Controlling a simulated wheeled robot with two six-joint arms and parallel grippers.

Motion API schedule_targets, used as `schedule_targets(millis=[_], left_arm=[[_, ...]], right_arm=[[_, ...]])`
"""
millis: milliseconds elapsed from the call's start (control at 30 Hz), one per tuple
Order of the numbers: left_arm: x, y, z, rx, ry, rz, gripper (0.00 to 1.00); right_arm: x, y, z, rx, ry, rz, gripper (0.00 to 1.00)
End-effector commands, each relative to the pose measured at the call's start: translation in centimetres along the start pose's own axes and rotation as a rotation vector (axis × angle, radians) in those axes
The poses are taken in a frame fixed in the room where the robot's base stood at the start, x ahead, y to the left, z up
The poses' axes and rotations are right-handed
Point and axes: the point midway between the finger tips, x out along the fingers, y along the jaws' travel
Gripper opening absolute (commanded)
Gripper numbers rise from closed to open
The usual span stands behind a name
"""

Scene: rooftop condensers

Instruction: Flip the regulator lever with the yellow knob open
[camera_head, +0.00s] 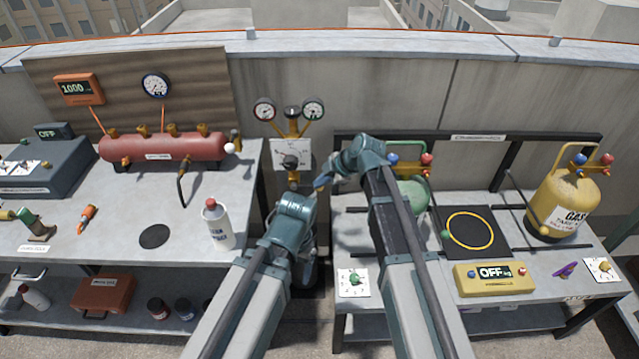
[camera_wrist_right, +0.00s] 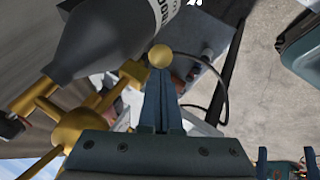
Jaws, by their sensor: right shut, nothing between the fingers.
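The ball-shaped yellow knob (camera_wrist_right: 160,56) shows in the right wrist view, at the tips of my right gripper's dark fingers (camera_wrist_right: 161,88). Whether they touch it I cannot tell. The fingers are closed together with nothing between them. Brass fittings (camera_wrist_right: 82,120) and a dark grey bottle-shaped body (camera_wrist_right: 110,35) are just left of them. In the head view my right gripper (camera_head: 322,184) reaches left below a regulator with two gauges (camera_head: 291,118); I cannot make out the yellow knob there. My left arm comes up close beside it, but its fingers cannot be made out.
The left bench holds a red manifold (camera_head: 165,146) and a white bottle (camera_head: 217,226). The right bench has a green cylinder (camera_head: 413,192), partly behind my right arm, a yellow gas cylinder (camera_head: 560,205) and a yellow scale display (camera_head: 494,275). A parapet wall (camera_head: 400,100) stands behind.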

Motion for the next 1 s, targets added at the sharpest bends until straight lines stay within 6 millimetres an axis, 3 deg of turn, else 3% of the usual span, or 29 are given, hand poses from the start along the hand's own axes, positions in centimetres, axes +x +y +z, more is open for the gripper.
schedule_targets(millis=[267, 1000], left_arm=[[3.8, 0.4, -0.2, 0.0, 0.0, 0.0, 0.78], [20.8, 2.0, -1.2, 0.001, 0.0, -0.001, 0.78]], right_arm=[[1.4, -1.0, 1.4, 0.047, 0.12, 0.048, 0.0], [6.3, -3.6, 3.6, 0.256, 0.689, 0.259, 0.0]])
